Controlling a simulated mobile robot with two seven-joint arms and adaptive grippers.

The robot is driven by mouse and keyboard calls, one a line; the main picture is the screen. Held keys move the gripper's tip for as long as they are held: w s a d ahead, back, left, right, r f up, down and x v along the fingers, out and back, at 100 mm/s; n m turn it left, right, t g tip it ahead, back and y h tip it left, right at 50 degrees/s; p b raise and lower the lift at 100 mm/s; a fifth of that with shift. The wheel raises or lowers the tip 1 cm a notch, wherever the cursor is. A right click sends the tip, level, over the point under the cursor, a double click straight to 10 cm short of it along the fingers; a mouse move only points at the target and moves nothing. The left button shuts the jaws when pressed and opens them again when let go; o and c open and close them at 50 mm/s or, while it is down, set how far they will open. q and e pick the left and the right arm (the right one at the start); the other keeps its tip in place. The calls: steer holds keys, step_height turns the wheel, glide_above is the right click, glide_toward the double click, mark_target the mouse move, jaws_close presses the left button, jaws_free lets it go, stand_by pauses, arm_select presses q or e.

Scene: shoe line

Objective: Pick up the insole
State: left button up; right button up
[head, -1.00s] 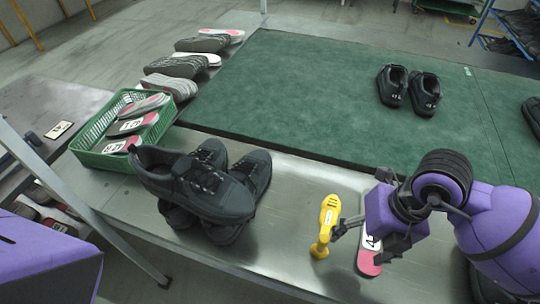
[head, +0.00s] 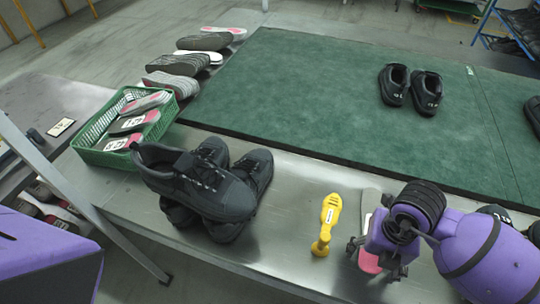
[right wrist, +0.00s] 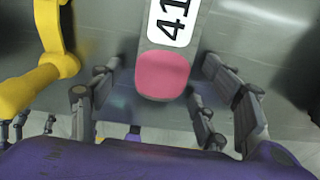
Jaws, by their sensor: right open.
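A flat insole (head: 369,261) with a pink end lies on the metal table at the right, largely hidden under my right gripper (head: 376,260) in the head view. In the right wrist view the insole (right wrist: 164,75) shows its pink end and a white label reading 41. My right gripper (right wrist: 155,92) is open, with its fingers on either side of the pink end. It appears not to be gripping the insole. My left gripper is out of view; only purple parts of my left arm show at the lower left.
A yellow handheld tool (head: 328,222) stands close left of the insole. Black shoes (head: 205,190) are piled left of it. A green basket (head: 97,157) holds several insoles, with more stacked behind. A green mat (head: 310,95) carries another black pair (head: 408,88).

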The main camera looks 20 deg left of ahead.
steer(key=c, duration=1.2)
steer(key=shift+r, duration=0.15)
